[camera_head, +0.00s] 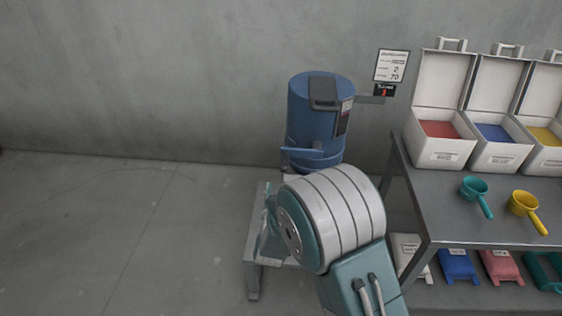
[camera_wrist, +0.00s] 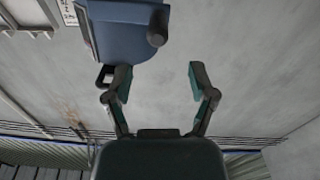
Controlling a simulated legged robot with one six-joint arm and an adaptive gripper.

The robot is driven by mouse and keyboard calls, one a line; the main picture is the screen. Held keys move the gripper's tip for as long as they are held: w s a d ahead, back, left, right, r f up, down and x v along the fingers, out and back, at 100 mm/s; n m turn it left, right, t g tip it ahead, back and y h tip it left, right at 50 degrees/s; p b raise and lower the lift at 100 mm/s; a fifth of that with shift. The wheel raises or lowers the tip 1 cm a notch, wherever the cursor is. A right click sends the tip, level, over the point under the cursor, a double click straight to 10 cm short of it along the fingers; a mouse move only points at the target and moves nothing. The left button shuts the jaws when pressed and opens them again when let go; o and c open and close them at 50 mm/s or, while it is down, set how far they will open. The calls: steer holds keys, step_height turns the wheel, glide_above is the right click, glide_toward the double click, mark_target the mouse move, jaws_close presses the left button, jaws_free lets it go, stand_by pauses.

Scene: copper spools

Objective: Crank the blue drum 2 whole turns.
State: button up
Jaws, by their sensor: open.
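The blue drum (camera_head: 312,112) stands upright on a pale stand (camera_head: 256,262) against the grey wall in the head view. A blue crank bar (camera_head: 300,151) sticks out from its lower left side. In the wrist view a blue body (camera_wrist: 125,38), apparently the drum, shows at the top, with a short dark blue knob (camera_wrist: 157,26) at its right. My gripper (camera_wrist: 160,78) is open and empty. The knob lies beyond the fingertips, above the gap between them in the picture, apart from both. In the head view my arm hides my gripper and part of the stand.
A sign (camera_head: 391,65) with a small dark display (camera_head: 384,90) hangs behind the drum; the display's red figure looks like 3. A grey table (camera_head: 445,220) at right bears open powder boxes, a teal scoop (camera_head: 474,190) and a yellow scoop (camera_head: 523,203). The floor at left is clear.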

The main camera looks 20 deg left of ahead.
mark_target(284, 163)
steer(key=x, duration=1)
steer(key=shift+w, duration=0.3)
steer(key=shift+d, duration=0.1)
jaws_close()
